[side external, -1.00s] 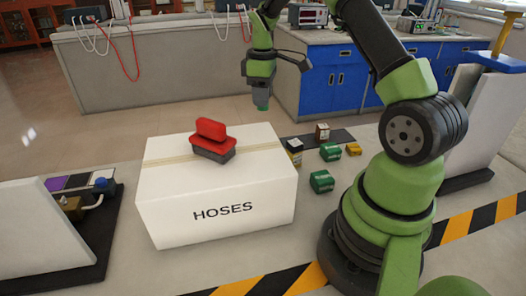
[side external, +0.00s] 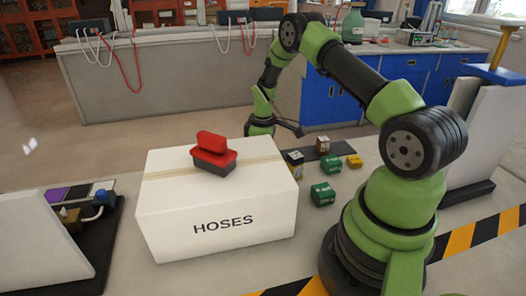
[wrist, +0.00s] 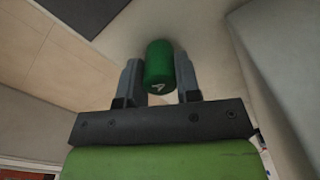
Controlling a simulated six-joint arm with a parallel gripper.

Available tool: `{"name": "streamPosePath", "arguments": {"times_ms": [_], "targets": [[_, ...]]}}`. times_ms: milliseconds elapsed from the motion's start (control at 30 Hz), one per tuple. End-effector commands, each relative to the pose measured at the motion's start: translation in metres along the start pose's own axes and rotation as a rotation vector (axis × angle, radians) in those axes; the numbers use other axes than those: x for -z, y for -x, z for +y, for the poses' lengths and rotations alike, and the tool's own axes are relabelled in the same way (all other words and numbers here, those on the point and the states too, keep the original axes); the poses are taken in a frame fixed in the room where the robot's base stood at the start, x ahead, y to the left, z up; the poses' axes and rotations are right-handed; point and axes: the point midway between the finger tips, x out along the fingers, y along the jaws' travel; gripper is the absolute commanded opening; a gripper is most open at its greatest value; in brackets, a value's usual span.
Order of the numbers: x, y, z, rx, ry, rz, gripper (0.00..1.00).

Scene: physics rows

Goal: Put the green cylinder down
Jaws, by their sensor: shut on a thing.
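The green cylinder (wrist: 159,62) is between the two grey fingers of my gripper (wrist: 158,78) in the wrist view, with a small white mark on its near end. My gripper is shut on it. In the side view my wrist is low behind the white box marked HOSES (side external: 218,222). The box hides the fingertips and the cylinder there, so I cannot tell whether the cylinder touches the surface below.
A red-and-grey container (side external: 213,154) sits on top of the box. Right of the box are green blocks (side external: 323,194), a yellow block (side external: 354,161) and dark-and-white small boxes (side external: 295,164). A dark mat (side external: 338,141) lies behind them.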

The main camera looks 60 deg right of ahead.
Motion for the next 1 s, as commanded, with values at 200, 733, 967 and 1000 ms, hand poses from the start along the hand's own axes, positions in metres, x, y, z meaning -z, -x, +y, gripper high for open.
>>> {"name": "streamPosePath", "arguments": {"times_ms": [200,733,967,1000], "targets": [[0.0,-0.002,0.0,0.0,0.0,0.0,0.06],[0.0,0.005,0.0,-0.001,0.0,0.0,0.56],[0.001,0.05,0.001,-0.004,0.0,0.004,0.56],[0.001,0.059,0.001,-0.005,0.0,0.004,0.56]]}}
